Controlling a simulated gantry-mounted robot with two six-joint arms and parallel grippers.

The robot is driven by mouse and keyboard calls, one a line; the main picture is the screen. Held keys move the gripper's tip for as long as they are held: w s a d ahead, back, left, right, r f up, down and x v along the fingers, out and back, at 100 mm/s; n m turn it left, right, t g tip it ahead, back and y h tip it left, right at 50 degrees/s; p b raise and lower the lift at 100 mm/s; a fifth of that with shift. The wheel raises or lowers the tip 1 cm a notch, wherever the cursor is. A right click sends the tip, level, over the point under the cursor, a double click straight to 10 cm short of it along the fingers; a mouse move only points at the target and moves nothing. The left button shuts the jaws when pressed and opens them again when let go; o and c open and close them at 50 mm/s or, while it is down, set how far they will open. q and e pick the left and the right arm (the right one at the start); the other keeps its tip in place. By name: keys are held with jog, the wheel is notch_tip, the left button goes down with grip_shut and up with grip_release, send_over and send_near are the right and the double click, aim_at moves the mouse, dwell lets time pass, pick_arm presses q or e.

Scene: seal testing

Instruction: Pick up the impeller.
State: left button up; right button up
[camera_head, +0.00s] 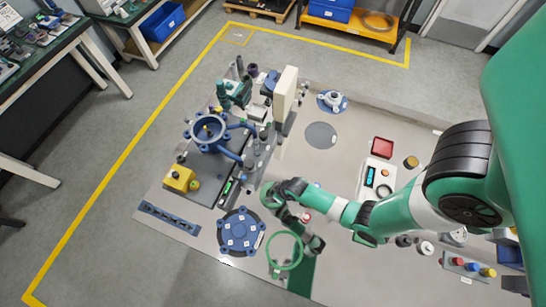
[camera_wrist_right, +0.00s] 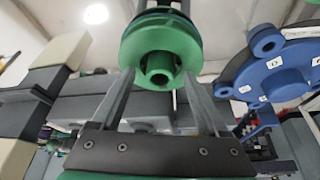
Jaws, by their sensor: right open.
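The green impeller (camera_wrist_right: 160,50) shows in the right wrist view as a round disc with a central hub facing the camera. My right gripper (camera_wrist_right: 160,76) is open, with one finger on each side of the impeller's hub in this view. I cannot tell whether the fingers touch it. My left gripper is out of view.
A blue flanged cover (camera_head: 240,232) lies left of the arm; it is close on the right in the wrist view (camera_wrist_right: 285,70). The blue pump housing (camera_head: 208,130) and a yellow box (camera_head: 180,178) stand further left.

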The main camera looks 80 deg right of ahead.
grip_shut()
jog(key=shift+r, duration=0.1)
jog(key=shift+r, duration=0.1)
dwell(0.4)
jog(key=shift+r, duration=0.25)
notch_tip(320, 180, up, 3)
jog(key=shift+f+p, duration=0.1)
jog(key=shift+p, duration=0.85)
jog(key=s+a+r+p, duration=0.5)
jog(key=s+a+r, duration=0.2)
jog(key=s+r, duration=0.2)
jog(key=shift+s+a+r, duration=0.3)
jog(key=shift+s+a, duration=0.1)
jog(key=shift+s, duration=0.85)
